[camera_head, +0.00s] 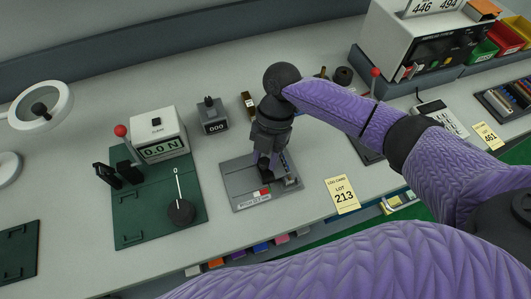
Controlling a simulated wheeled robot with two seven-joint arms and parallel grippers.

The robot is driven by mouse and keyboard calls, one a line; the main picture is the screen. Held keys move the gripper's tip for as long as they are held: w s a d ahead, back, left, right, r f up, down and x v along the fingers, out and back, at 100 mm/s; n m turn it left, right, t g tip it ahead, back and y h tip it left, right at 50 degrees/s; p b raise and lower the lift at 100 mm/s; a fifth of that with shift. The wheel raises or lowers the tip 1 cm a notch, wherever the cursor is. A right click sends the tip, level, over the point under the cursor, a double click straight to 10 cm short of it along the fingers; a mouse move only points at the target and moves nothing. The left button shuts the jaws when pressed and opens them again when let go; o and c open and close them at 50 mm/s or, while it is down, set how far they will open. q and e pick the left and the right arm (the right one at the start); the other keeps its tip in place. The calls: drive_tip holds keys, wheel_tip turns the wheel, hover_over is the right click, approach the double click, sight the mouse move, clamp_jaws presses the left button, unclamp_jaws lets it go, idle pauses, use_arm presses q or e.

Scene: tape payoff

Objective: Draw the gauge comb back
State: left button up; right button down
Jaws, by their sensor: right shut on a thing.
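A grey fixture plate (243,183) lies on the bench near the middle. It carries a label at its front edge, a small red and white piece (262,193) and a small metal block (290,181). My right gripper (264,170) points down over this plate and is shut on a small dark part there, which seems to be the gauge comb. The fingers hide most of it, so its shape and position on the plate cannot be told. My left gripper is not in view.
To the left stands a green base (130,222) with a force display (158,136), a red-knobbed lever (121,131) and a dial. A small counter (212,115) stands behind. A yellow lot card (342,195) lies right of the plate. A white instrument (398,52) stands back right.

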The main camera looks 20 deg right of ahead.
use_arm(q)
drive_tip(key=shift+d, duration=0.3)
